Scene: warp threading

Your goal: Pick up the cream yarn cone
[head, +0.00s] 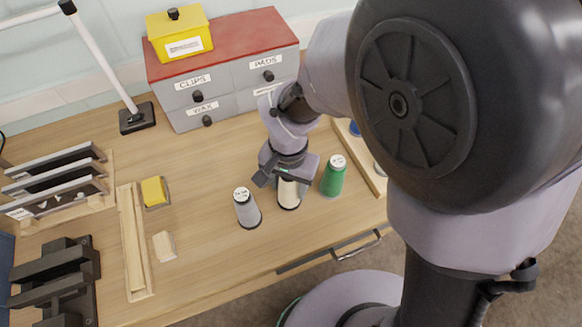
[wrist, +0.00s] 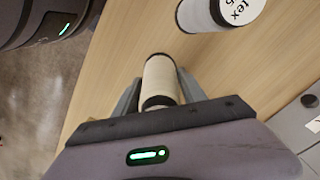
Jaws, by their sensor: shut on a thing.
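The cream yarn cone (head: 288,194) stands on the wooden table between a grey cone and a green cone in the head view. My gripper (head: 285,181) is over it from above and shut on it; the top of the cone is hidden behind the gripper. In the wrist view the cream cone (wrist: 160,80) shows with its dark end band between the fingers (wrist: 155,98). I cannot tell whether its base touches the table.
A grey cone (head: 247,208) stands close on the left and a green cone (head: 333,176) close on the right. A drawer cabinet (head: 222,70) with a yellow box (head: 179,36) stands behind. A yellow block (head: 154,191) and racks lie left. The front middle of the table is clear.

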